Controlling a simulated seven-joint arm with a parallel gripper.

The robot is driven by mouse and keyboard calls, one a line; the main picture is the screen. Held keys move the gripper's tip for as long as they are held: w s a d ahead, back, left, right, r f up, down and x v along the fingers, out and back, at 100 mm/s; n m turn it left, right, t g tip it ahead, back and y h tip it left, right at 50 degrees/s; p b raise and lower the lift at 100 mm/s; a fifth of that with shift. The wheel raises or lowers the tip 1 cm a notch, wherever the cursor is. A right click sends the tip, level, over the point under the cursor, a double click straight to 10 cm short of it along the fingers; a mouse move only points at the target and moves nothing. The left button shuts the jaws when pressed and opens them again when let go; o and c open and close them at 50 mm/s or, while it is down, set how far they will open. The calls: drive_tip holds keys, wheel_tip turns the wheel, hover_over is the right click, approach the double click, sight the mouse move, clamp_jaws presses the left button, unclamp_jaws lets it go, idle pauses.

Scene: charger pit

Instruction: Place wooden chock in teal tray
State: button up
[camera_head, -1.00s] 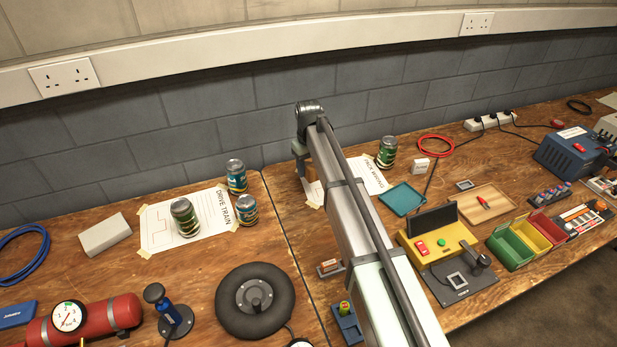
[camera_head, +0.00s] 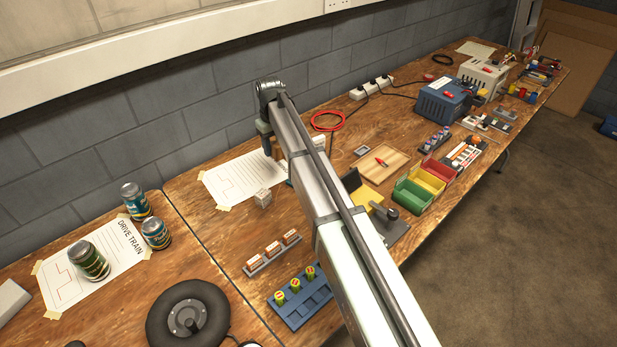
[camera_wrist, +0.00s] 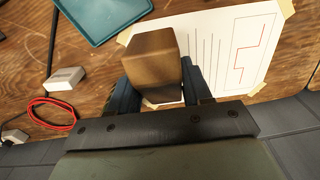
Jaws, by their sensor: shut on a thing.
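The wooden chock (camera_wrist: 152,58) is a brown block held between the two fingers of my gripper (camera_wrist: 158,84) in the wrist view. My gripper is shut on it, above the taped paper sheet (camera_wrist: 231,48). The teal tray (camera_wrist: 100,20) lies on the bench at the top left of the wrist view, apart from the chock and partly cut off by the picture edge. In the head view my gripper (camera_head: 270,146) is near the right end of the sheet. There my arm hides nearly all of the tray.
A white box (camera_wrist: 64,79) and a red cable coil (camera_wrist: 50,114) lie left of the gripper in the wrist view. In the head view a pale cube (camera_head: 262,198) sits by the sheet's front edge. A wooden board (camera_head: 381,166) and coloured bins (camera_head: 412,196) stand right of the arm.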

drive_tip(key=shift+s+d+n, duration=0.6)
drive_tip(key=shift+s+d, duration=0.15)
drive_tip(key=shift+d, duration=4.95)
drive_tip(key=shift+f, duration=4.95)
drive_tip(key=o, duration=1.1)
drive_tip(key=shift+f, duration=0.1)
wheel_tip(320, 180, up, 12)
